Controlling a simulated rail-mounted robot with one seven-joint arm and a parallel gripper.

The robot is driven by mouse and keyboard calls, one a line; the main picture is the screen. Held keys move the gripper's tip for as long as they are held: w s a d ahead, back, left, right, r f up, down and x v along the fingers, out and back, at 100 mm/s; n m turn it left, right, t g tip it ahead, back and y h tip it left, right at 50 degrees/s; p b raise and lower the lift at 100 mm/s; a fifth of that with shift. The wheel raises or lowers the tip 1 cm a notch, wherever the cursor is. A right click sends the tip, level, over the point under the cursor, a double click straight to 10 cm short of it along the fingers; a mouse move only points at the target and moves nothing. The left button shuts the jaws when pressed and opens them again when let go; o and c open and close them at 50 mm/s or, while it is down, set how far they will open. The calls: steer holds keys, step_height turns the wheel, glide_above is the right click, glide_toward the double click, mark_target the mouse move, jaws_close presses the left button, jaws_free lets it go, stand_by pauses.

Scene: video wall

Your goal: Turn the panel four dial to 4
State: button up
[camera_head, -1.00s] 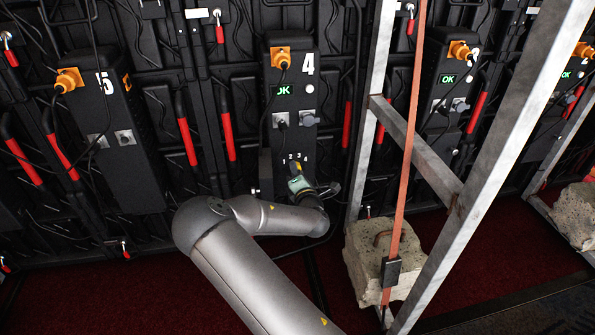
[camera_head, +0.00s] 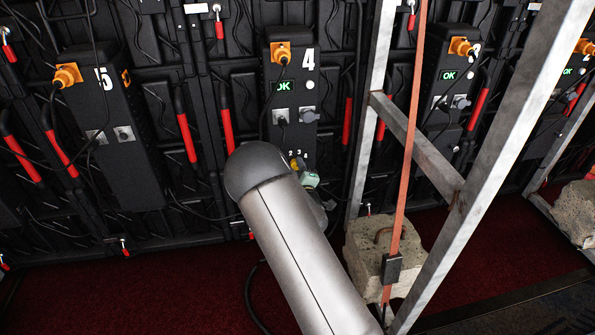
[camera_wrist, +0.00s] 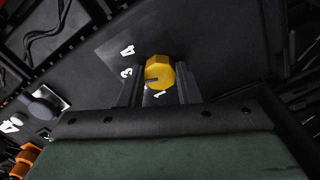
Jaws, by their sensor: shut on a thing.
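Panel four (camera_head: 273,70) is a black upright box with a white 4 and a green OK display. Its yellow dial (camera_wrist: 158,66) sits low on the panel, and also shows in the head view (camera_head: 294,163), partly covered by my arm. White numbers surround it; 4 (camera_wrist: 127,50), 3 (camera_wrist: 126,72) and 1 (camera_wrist: 160,95) read clearly. A dark mark on the dial points left, around the 3 or just below it; I cannot tell exactly. My gripper (camera_wrist: 158,82) is shut on the dial, one finger on each side. The fingers are hidden in the head view.
Panel five (camera_head: 110,130) stands left and another OK panel (camera_head: 445,90) right. A metal frame (camera_head: 430,165) with an orange strap (camera_head: 407,150) and a concrete block (camera_head: 365,265) stands right of my arm. Cables and red handles (camera_head: 186,137) line the wall.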

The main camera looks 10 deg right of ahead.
steer(key=m, duration=0.4)
steer(key=shift+m, duration=0.3)
steer(key=shift+a+m, duration=0.1)
steer(key=shift+m, duration=2)
steer(key=o, duration=1)
steer(key=shift+c, duration=0.2)
steer(key=shift+s, duration=0.1)
steer(key=s+p, duration=0.4)
steer(key=s, duration=1.3)
steer(key=shift+s+f, duration=0.15)
steer(key=shift+f, duration=0.05)
steer(key=shift+a, duration=0.1)
